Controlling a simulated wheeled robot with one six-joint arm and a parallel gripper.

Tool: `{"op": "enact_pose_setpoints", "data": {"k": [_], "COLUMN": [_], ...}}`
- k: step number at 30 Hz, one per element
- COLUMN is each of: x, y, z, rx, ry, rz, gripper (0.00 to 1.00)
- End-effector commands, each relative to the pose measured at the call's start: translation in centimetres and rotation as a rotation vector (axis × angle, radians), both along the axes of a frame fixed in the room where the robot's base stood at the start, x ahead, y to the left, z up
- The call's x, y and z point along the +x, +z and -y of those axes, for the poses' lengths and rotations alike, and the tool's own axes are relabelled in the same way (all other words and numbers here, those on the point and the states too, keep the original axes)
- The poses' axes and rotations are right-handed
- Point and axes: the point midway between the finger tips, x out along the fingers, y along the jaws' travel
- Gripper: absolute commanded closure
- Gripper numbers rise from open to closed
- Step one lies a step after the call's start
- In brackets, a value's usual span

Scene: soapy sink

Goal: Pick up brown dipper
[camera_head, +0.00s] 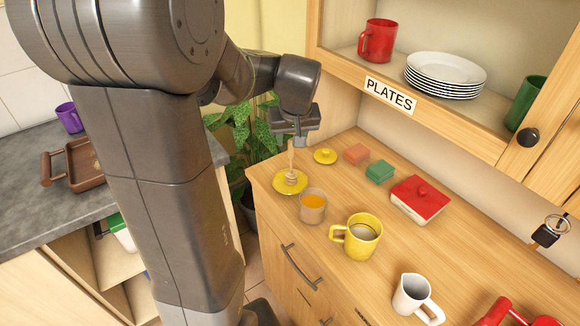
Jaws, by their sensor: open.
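The brown dipper (291,175) stands nearly upright, its ribbed head low over the small yellow plate (281,188) at the left end of the wooden counter. Its thin handle points up toward my gripper (300,141). My gripper is open and points down just above the handle. Its fingers are small and partly dark in this view. I cannot tell whether the handle's top is between the fingers or just below them.
A glass of honey (312,206), a yellow lid (325,156), orange (356,153) and green (379,171) blocks, a red box (418,199), a yellow mug (359,237) and a white mug (415,296) stand on the counter. The PLATES cupboard (390,96) hangs above. A plant (243,135) is behind.

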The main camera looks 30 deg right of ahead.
Motion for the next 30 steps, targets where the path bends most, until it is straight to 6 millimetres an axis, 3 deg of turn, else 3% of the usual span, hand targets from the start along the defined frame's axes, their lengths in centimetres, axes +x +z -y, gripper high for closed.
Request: {"op": "enact_pose_setpoints", "data": {"k": [14, 23, 30], "x": [1.5, 1.7, 1.7], "y": [-4.7, -5.2, -5.2], "z": [0.6, 0.7, 0.7], "rx": [0.002, 0.000, 0.000], "ry": [-0.001, 0.000, 0.000], "rz": [0.000, 0.001, 0.001], "gripper": [0.59, 0.59, 1.00]}}
